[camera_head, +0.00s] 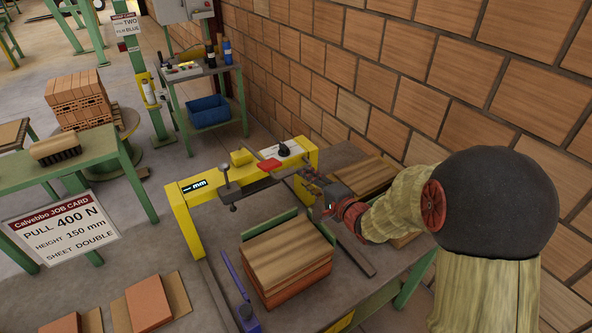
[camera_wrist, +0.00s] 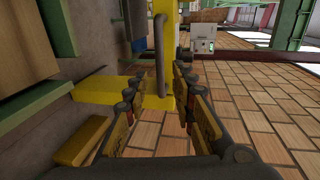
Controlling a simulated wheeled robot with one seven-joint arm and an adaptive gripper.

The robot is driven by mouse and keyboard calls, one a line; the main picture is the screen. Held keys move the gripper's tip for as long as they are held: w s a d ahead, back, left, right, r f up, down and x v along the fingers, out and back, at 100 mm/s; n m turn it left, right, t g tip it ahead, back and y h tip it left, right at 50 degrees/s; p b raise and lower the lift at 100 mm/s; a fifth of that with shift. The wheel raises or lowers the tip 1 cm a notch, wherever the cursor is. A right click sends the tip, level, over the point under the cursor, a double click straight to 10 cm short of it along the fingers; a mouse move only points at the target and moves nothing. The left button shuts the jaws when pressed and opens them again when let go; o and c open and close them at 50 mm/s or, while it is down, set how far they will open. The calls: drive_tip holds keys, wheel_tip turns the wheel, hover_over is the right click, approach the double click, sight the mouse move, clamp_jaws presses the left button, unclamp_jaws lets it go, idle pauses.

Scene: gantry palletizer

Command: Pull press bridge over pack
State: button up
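The yellow press bridge (camera_head: 185,219) stands over the table on two legs, with an "mm" label on its beam. It is behind the pack (camera_head: 290,250), a stack of brown sheets with reddish layers below, between green stops. My gripper (camera_head: 312,187) is by the bridge's right end, above the table. In the wrist view my gripper (camera_wrist: 160,85) is open. A grey bar handle (camera_wrist: 160,45) on the yellow bridge (camera_wrist: 95,90) lies between the fingertips in the picture, with gaps on both sides. I cannot tell whether it is within the fingers' reach.
A brick-patterned wall (camera_head: 400,70) runs close along the right. A blue tool (camera_head: 240,290) lies left of the pack, and dark rails flank it. A job card (camera_head: 62,228) reads pull 400 N, height 150 mm, sheet double. More boards (camera_head: 370,176) lie behind my gripper.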

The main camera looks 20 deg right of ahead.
drive_tip(key=b+x, duration=0.1)
drive_tip(key=x, duration=0.6)
drive_tip(key=shift+c, duration=0.6)
clamp_jaws()
idle(0.3)
